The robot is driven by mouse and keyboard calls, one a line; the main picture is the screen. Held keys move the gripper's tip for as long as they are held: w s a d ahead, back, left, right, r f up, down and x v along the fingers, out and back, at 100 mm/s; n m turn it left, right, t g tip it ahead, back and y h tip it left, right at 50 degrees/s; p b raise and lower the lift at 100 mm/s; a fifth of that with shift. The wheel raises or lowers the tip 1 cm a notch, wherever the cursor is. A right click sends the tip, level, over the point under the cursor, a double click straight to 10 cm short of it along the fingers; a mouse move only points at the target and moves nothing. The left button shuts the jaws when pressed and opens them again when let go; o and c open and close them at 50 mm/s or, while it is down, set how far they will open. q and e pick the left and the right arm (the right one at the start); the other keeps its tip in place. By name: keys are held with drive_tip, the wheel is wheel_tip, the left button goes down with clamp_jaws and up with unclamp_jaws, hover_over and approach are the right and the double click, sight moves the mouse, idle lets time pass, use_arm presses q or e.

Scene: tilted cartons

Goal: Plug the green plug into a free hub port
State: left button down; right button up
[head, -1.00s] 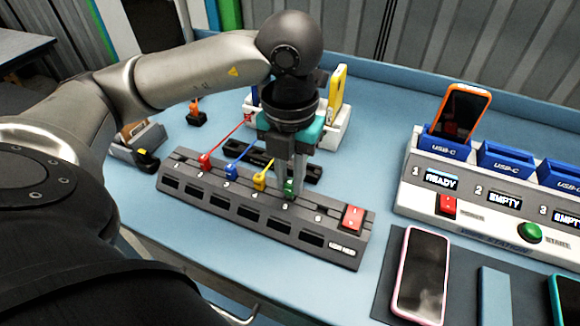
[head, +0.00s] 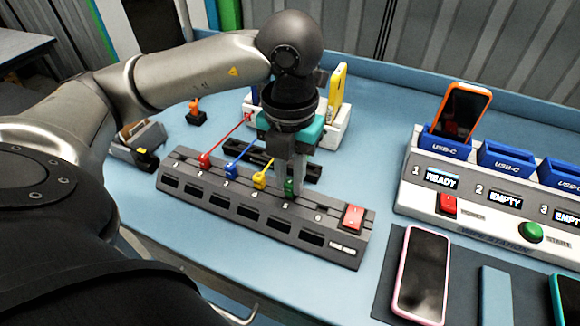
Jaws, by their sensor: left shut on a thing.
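The grey hub (head: 262,217) lies across the table with a row of numbered ports and a red switch at its right end. A red plug (head: 205,160), a blue plug (head: 231,171) and a yellow plug (head: 260,180) stand in its left ports, each with a cable running back. The green plug (head: 289,187) is upright at the port marked 5, partly hidden by the fingers. My left gripper (head: 290,178) points down over it and is shut on it. I cannot tell how deep the plug sits. My right gripper is not in view.
A white charging station (head: 480,205) with blue docks stands on the right, an orange phone (head: 461,112) in its first dock. A pink phone (head: 422,275) lies on a dark mat in front. A white holder (head: 338,130) stands behind my gripper.

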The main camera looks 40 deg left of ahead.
use_arm(q)
drive_tip(key=shift+f+b, duration=0.5)
drive_tip(key=shift+f, duration=0.15)
idle(0.5)
drive_tip(key=shift+c, duration=1.5)
unclamp_jaws()
drive_tip(key=shift+r, duration=0.1)
drive_tip(key=shift+r+p, duration=2.7)
drive_tip(key=shift+r, duration=0.8)
